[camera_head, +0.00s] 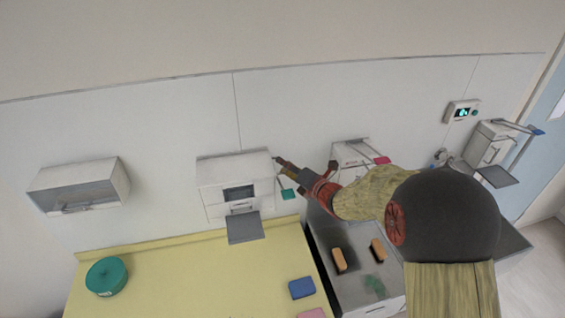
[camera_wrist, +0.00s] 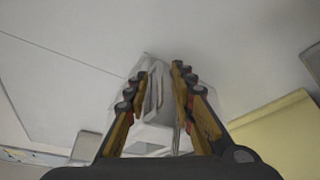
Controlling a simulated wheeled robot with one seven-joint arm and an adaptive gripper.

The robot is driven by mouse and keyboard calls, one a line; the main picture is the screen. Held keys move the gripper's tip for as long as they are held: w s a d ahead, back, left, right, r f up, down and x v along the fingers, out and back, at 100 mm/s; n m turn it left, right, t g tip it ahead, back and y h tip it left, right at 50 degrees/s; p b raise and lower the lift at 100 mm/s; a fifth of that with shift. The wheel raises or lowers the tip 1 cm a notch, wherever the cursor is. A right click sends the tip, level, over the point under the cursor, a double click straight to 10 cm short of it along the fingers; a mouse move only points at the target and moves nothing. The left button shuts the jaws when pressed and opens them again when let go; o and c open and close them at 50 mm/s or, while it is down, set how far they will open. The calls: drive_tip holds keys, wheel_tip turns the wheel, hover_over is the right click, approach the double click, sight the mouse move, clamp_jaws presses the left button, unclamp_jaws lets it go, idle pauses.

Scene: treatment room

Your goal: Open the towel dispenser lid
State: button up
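Several white wall units hang in a row, and I cannot tell for sure which is the towel dispenser. A box with a see-through slanted front and a handle (camera_head: 85,192) hangs at the left. A white unit with a dark window and a grey tray (camera_head: 225,175) hangs in the middle. My gripper (camera_head: 277,160) is at the upper right edge of this middle unit; contact is unclear. In the wrist view my gripper (camera_wrist: 160,72) has its fingers apart, with part of a white unit (camera_wrist: 155,135) showing between and beyond them. No lid is visibly raised.
A yellow counter (camera_head: 180,275) below holds a green round container (camera_head: 106,275) and a blue block (camera_head: 302,288). A metal sink (camera_head: 350,285) with two orange-brown blocks is beside it. A green paddle (camera_head: 288,195) hangs near my gripper. More white units (camera_head: 490,145) are at right.

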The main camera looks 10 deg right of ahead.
drive_tip(key=shift+x, duration=1.1)
drive_tip(key=shift+c, duration=0.9)
drive_tip(key=c, duration=0.4)
clamp_jaws()
